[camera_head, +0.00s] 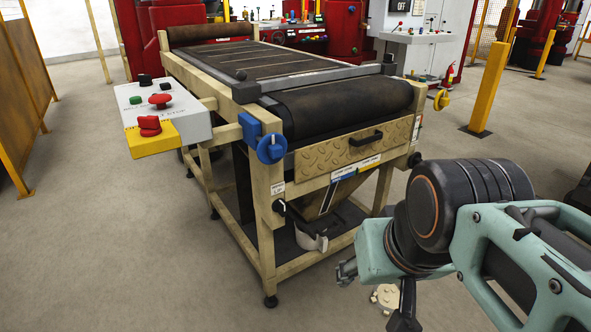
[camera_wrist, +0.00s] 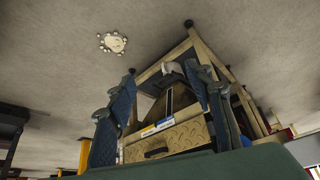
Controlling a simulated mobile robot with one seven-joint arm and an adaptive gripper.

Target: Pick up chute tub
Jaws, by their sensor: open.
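A small pale, curved tub (camera_head: 311,238) sits under the chute of the conveyor machine, on its low shelf. I take it to be the chute tub. The tapered chute (camera_head: 327,203) hangs above it. In the wrist view, which looks upside down, the tub (camera_wrist: 172,68) shows small between my fingers, far beyond them. My gripper (camera_head: 376,291) is open and empty, in front of the machine at lower right in the head view. The fingers are spread wide in the wrist view (camera_wrist: 163,85). The gripper is apart from the tub.
The machine's wooden frame legs (camera_head: 268,240) and lower rails (camera_head: 318,258) surround the tub. A pale lump with crumbs (camera_head: 386,297) lies on the floor, also in the wrist view (camera_wrist: 113,43). A yellow post (camera_head: 487,90) stands at right. The floor at front left is clear.

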